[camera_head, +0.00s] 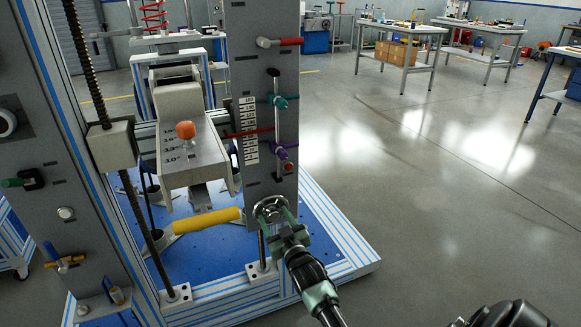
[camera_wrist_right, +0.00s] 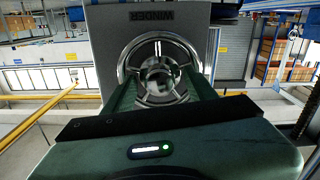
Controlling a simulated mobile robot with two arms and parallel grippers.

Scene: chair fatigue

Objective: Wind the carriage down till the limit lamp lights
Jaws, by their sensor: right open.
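The winder handwheel (camera_head: 268,204) is a small metal wheel low on the right grey post. In the right wrist view the spoked wheel (camera_wrist_right: 145,51) fills the middle, under an upside-down WINDER label (camera_wrist_right: 152,16). My right gripper (camera_head: 279,220) is at the wheel, its green fingers open on either side of the hub; contact is unclear. It also shows in the wrist view (camera_wrist_right: 163,90). I cannot tell which fitting is the limit lamp. My left gripper is out of view.
A threaded screw (camera_head: 90,75) runs through a grey block (camera_head: 110,147) on the left. A yellow bar (camera_head: 207,220) lies low beside the wheel. The floor (camera_head: 440,190) to the right is clear.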

